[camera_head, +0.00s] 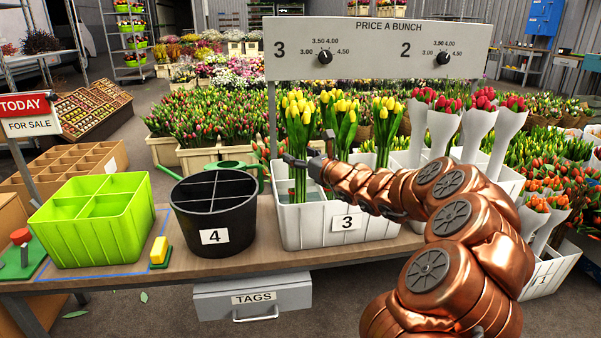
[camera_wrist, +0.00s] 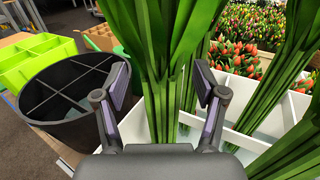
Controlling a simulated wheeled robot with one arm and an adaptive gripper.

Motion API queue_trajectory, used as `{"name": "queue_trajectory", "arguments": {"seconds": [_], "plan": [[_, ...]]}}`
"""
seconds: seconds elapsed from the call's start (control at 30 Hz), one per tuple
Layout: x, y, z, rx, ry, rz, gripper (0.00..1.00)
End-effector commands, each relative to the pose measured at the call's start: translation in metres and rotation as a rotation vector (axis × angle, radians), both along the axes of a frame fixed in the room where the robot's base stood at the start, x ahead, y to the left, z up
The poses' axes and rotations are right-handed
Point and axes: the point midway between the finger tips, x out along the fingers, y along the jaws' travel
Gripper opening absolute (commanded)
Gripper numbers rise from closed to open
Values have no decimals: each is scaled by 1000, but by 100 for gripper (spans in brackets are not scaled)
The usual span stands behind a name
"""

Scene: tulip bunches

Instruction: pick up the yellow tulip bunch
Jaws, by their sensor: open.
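Three yellow tulip bunches stand upright in the white crate (camera_head: 305,235) marked 3. They are the left bunch (camera_head: 299,108), the middle bunch (camera_head: 341,115) and the right bunch (camera_head: 387,116). My gripper (camera_head: 301,162) is at the left bunch, at the height of its stems. In the wrist view its two fingers (camera_wrist: 162,86) are apart, one on each side of the green stems (camera_wrist: 160,110). Gaps show between the stems and both fingers. The blooms are out of the wrist view, and my arm hides part of the crate and the other stems.
A black divided bucket (camera_head: 214,215) marked 4 stands left of the crate, with a lime divided bin (camera_head: 105,235) and a yellow block (camera_head: 159,250) farther left. The price board (camera_head: 380,45) hangs above. Red tulips (camera_head: 447,105) in white wraps stand right.

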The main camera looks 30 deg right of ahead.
Motion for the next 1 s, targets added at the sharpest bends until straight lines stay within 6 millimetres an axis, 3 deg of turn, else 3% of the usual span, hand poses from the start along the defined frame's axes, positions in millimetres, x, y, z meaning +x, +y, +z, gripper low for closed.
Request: {"name": "queue_trajectory", "arguments": {"seconds": [0.07, 0.73, 1.0], "plan": [[0, 0, 0, 0, 0, 0, 71], [0, 0, 0, 0, 1, 0, 1], [0, 0, 0, 0, 0, -1, 0]]}}
